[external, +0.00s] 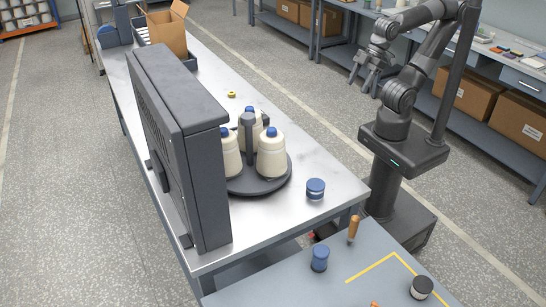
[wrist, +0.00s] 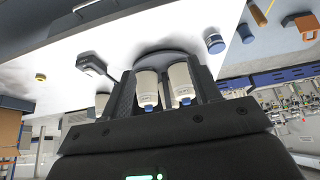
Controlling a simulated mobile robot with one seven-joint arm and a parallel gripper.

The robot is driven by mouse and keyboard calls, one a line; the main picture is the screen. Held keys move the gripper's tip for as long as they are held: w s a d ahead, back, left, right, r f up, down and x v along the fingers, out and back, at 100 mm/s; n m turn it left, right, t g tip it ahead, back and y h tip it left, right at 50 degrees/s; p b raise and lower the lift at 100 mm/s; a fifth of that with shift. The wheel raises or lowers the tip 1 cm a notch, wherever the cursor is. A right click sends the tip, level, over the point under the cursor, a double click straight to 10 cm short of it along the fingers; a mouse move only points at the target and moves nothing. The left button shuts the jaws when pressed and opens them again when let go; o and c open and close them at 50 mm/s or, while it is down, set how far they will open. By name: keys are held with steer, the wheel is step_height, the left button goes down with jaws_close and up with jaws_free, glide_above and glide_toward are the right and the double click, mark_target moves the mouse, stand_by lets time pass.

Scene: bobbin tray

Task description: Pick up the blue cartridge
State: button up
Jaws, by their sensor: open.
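Two short blue cylinders could be the blue cartridge; I cannot tell which. One blue cylinder (external: 316,188) with a pale band stands on the metal table near its right corner; it also shows in the wrist view (wrist: 214,44). The other blue cylinder (external: 320,258) stands on the grey-blue front table and shows in the wrist view too (wrist: 245,33). My gripper (external: 360,86) is open and empty, raised in the air right of the metal table, well apart from both cylinders. In the wrist view its two dark fingers (wrist: 166,78) frame cream bottles in the distance.
Cream bottles with blue caps (external: 271,153) stand on a dark round tray (external: 245,187). A tall dark panel (external: 180,150) stands at the table's left. A yellow spool (external: 231,95) lies farther back. An orange-handled tool (external: 353,229) and a black-and-white jar (external: 421,287) are on the front table (external: 270,290).

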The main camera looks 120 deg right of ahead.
steer(key=o, duration=0.3)
steer(key=w+a+n+g+h, duration=0.3)
steer(key=w+n, duration=0.4)
steer(key=w, duration=0.9)
steer(key=w+a+f+n+h, duration=0.3)
steer(key=w+a+f+n, duration=0.35)
steer(key=w+a, duration=0.4)
steer(key=n+t+h, duration=0.4)
steer(key=n+t, duration=0.4)
steer(key=n, duration=0.6)
glide_toward(315, 253)
steer(key=shift+m, duration=0.25)
steer(key=x, duration=0.3)
steer(key=s+f+x, duration=0.1)
steer(key=x, duration=0.6)
steer(key=shift+d+f, duration=0.3)
steer(key=shift+d, duration=0.25)
